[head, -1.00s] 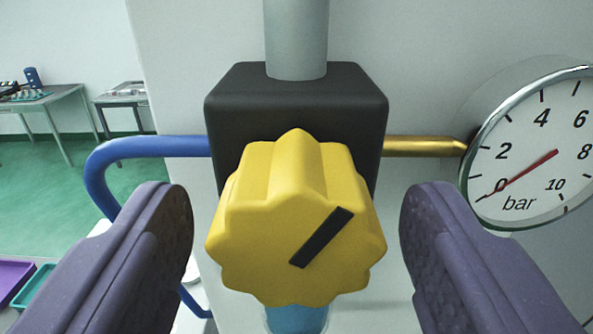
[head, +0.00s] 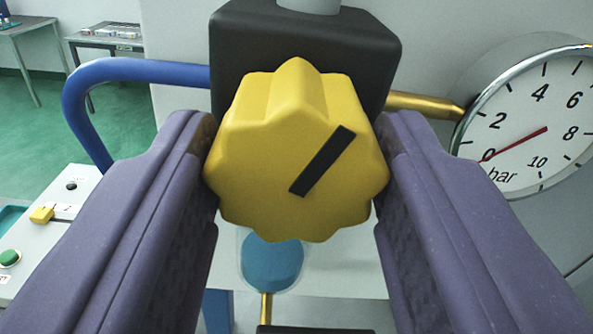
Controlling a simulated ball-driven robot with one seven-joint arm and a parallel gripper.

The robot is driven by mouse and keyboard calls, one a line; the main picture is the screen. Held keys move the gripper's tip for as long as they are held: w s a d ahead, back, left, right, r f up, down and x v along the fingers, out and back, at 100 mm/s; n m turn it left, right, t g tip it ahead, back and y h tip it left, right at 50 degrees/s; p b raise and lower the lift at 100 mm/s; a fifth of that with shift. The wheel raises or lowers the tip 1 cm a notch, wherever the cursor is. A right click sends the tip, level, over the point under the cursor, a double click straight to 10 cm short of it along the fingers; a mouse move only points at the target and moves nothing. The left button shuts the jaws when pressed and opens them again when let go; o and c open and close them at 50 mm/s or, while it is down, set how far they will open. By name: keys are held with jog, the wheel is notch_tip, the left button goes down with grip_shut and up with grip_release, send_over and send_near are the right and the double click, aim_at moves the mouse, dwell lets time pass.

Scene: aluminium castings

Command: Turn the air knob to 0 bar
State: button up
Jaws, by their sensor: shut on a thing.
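The yellow fluted air knob (head: 270,150) sits on the front of a black regulator block (head: 250,50). Its black pointer bar (head: 323,161) slants from lower left to upper right. My gripper (head: 297,165) has one purple finger on each side of the knob and is shut on it. The round bar gauge (head: 540,125) is at the right. Its red needle points to the lower left, at about the 0 mark.
A blue hose (head: 140,70) leaves the block to the left, and a brass pipe (head: 425,104) runs right to the gauge. A blue bowl (head: 272,262) hangs below the knob. A panel with a yellow switch (head: 41,215) and a green button (head: 9,258) is at left.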

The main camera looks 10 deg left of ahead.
jog(key=shift+f+n+b, duration=0.2)
jog(key=shift+n+b, duration=0.9)
jog(key=shift+b, duration=0.1)
jog(key=shift+r+n+b, duration=0.1)
jog(key=shift+n+b, duration=0.9)
jog(key=shift+n, duration=0.1)
jog(key=shift+r, duration=0.1)
jog(key=o, duration=1)
jog(key=b+v, duration=0.2)
jog(key=v, duration=0.5)
jog(key=shift+s+d, duration=0.15)
jog(key=shift+s, duration=0.25)
